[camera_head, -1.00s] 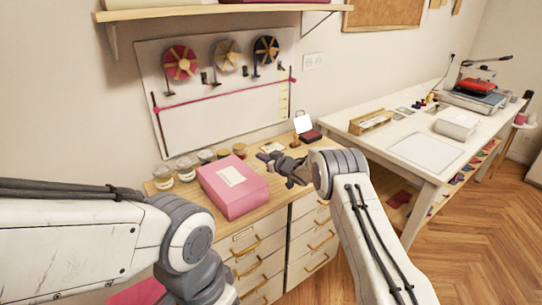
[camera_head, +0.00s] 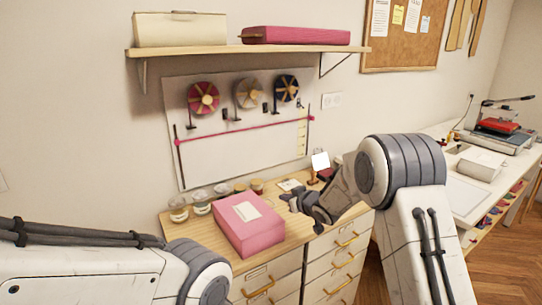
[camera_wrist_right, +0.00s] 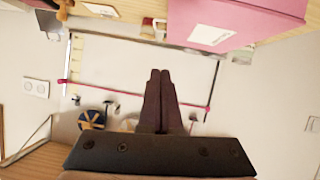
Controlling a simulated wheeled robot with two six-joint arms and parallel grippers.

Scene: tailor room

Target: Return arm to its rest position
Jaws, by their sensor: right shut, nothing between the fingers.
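My right arm comes in from the right in the head view, bent at a large grey joint. My right gripper (camera_head: 298,203) is above the wooden top of the drawer cabinet, to the right of a pink box. In the right wrist view its two dark fingers (camera_wrist_right: 160,90) are together with nothing between them. My left arm enters at the lower left of the head view; its gripper is out of the picture.
The pink box (camera_head: 248,225) sits on the drawer cabinet (camera_head: 205,232), with several jars (camera_head: 200,202) behind it. A shelf (camera_head: 240,52) with two boxes is on the wall above a spool board (camera_head: 245,145). A white worktable (camera_head: 465,195) stands at right.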

